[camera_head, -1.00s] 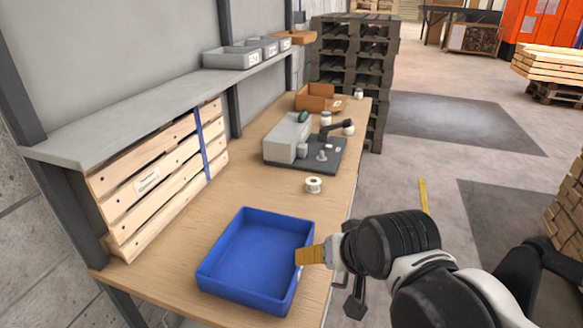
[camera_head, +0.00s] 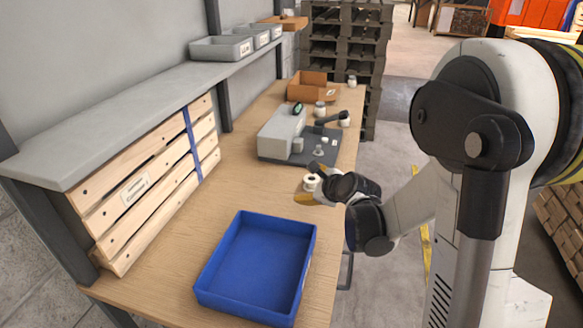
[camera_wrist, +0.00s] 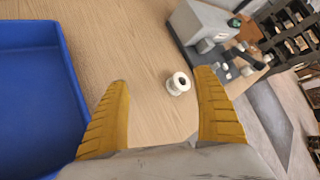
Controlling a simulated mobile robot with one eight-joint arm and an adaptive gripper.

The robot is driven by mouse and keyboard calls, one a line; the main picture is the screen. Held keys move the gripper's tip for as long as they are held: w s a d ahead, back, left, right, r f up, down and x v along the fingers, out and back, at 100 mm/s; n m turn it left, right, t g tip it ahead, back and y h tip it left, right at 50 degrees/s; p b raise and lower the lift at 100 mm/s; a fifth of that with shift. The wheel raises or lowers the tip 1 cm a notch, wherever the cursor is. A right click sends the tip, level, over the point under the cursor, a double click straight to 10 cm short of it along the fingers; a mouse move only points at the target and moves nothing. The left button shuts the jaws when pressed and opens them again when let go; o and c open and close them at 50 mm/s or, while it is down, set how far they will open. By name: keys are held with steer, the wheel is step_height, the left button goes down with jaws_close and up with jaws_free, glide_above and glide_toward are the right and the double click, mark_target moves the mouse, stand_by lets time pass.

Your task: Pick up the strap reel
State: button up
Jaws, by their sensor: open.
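The strap reel (camera_wrist: 178,83) is a small white spool with a dark centre hole. It stands on the wooden bench between the blue tray and the grey machine. In the head view the reel (camera_head: 310,182) shows right at my gripper (camera_head: 308,185), partly behind it. In the wrist view my gripper (camera_wrist: 164,100) is open, with a yellow ribbed finger on each side. The reel lies ahead between the finger lines, closer to the right finger, with bench surface showing around it. The gripper holds nothing.
A blue tray (camera_head: 212,284) sits at the front of the bench (camera_head: 215,205). The grey machine (camera_head: 282,132) stands behind the reel, with a brown box (camera_head: 313,86) farther back. Wooden slats (camera_head: 150,190) line the left side.

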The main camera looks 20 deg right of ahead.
mark_target(313, 182)
steer(key=w+d+f+m, duration=0.1)
steer(key=d+f+m, duration=0.1)
steer(key=f+m, duration=0.1)
steer(key=w+d+f+m+t, duration=0.1)
steer(key=d+f+m, duration=0.1)
steer(key=m, duration=0.1)
steer(key=w+d+f+m+h, duration=0.1)
steer(key=w+d+f+m, duration=0.1)
steer(key=d+f+m, duration=0.1)
steer(key=shift+f+m+t, duration=0.3)
steer(key=shift+m+t, duration=0.1)
steer(key=shift+m, duration=0.2)
steer(key=b+x, duration=0.1)
steer(key=x, duration=0.2)
steer(key=b+x, duration=0.1)
steer(key=x, duration=0.2)
steer(key=b+x, duration=0.1)
steer(key=x, duration=0.3)
steer(key=shift+w+d+r, duration=0.2)
steer(key=shift+d+r, duration=0.1)
steer(key=shift+d, duration=0.05)
steer(key=shift+w, duration=0.4)
steer(key=c, duration=1.3)
